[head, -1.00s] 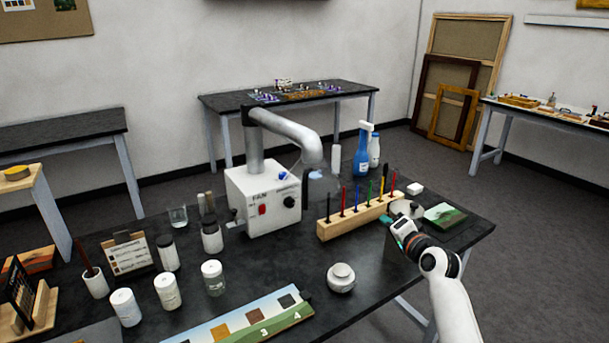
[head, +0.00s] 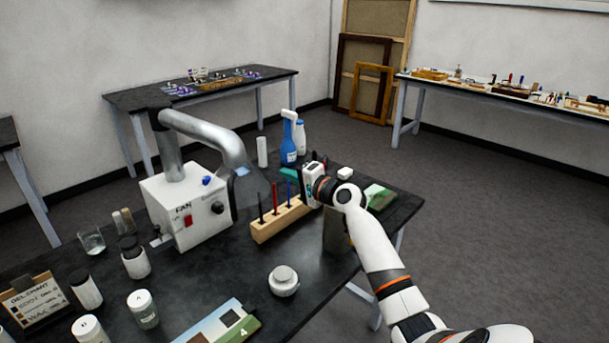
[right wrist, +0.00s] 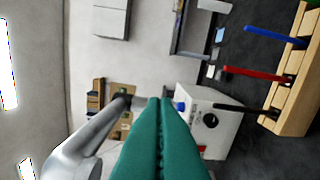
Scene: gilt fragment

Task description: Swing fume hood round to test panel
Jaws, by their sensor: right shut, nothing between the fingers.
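The fume hood's silver pipe (head: 208,132) rises from behind a white fan box (head: 190,210) with a red switch and black knob. It bends toward the right and ends in a dark, see-through hood (head: 248,188) beside the box. The silver pipe also shows in the right wrist view (right wrist: 85,150). The test panel (head: 212,324), a painted board with a "4", lies at the table's front and is partly cut off. My right gripper (head: 288,173), with teal fingers, is shut and empty above the pen rack, right of the hood and apart from it. My left gripper is out of view.
A wooden rack (head: 279,220) of upright coloured pens stands between the fan box and my right arm. A blue spray bottle (head: 289,143) stands behind. A white lidded jar (head: 283,281) sits in front. Jars and a glass beaker (head: 92,240) stand at left.

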